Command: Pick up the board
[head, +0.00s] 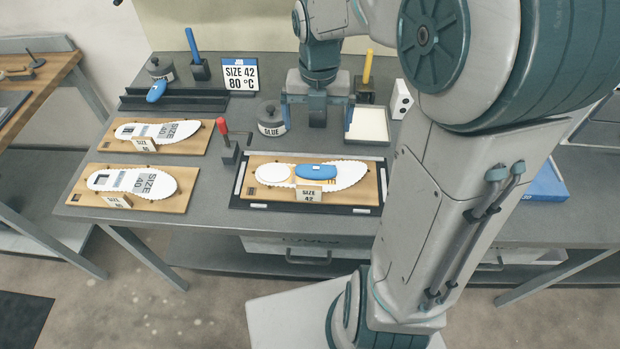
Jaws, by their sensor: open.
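Three wooden boards lie on the grey table, each bearing a white insole. The front middle board (370,190) is tagged SIZE 42, sits in a black frame (300,208), and has a blue piece (316,171) on its insole (345,178). The front left board (90,201) carries an insole marked SIZE 40. The back left board (112,147) carries another marked insole; its small tag is hard to read. My gripper (318,115) is open, over the table behind the SIZE 42 board and apart from it. I see nothing held in it.
A glue pot (271,120) and a white tray (368,126) are near my gripper. A SIZE 42 80 °C sign (240,77) and black rack (175,103) stand behind. My arm hides the right side.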

